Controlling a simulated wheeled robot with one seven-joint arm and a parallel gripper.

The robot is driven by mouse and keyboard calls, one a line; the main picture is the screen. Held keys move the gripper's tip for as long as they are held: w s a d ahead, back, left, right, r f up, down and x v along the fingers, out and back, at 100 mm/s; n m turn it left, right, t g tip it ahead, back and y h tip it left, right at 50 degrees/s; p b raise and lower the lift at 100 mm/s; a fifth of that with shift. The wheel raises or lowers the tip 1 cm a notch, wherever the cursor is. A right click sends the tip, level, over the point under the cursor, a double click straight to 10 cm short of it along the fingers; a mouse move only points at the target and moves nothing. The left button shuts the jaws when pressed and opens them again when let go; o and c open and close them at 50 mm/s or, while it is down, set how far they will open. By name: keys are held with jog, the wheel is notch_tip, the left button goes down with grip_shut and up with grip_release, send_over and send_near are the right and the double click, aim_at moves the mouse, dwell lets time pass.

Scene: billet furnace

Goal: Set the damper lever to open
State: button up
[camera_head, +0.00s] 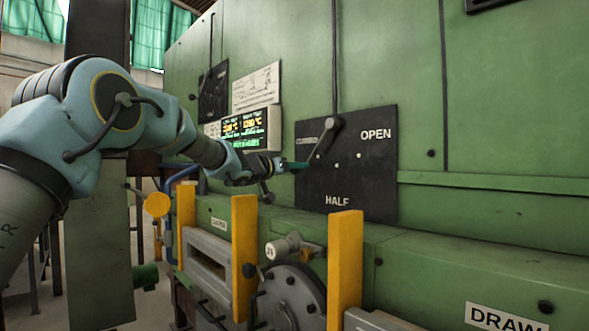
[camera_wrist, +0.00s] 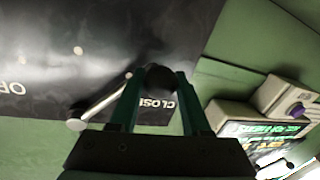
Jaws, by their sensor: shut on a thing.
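The damper lever (camera_head: 322,143) is a grey rod on a black plate (camera_head: 346,176) marked OPEN at right, HALF at the bottom and a CLOSED label at upper left, partly behind the rod. In the head view the rod slants from a grey rounded end at the top down-left to my gripper (camera_head: 299,165). The wrist view, upside down, shows the rod (camera_wrist: 104,98) beside the CLOSED lettering and a dark round knob (camera_wrist: 160,79) between the green fingers of my gripper (camera_wrist: 160,76). My gripper is shut on this knob. The head view hides most of the knob.
A lit display (camera_head: 243,127) sits left of the plate. Yellow posts (camera_head: 345,262) and a round hatch (camera_head: 290,295) stand below. A green ledge (camera_head: 480,183) runs to the right. The space before the plate's right half looks clear.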

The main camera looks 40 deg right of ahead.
grip_shut()
dwell(0.8)
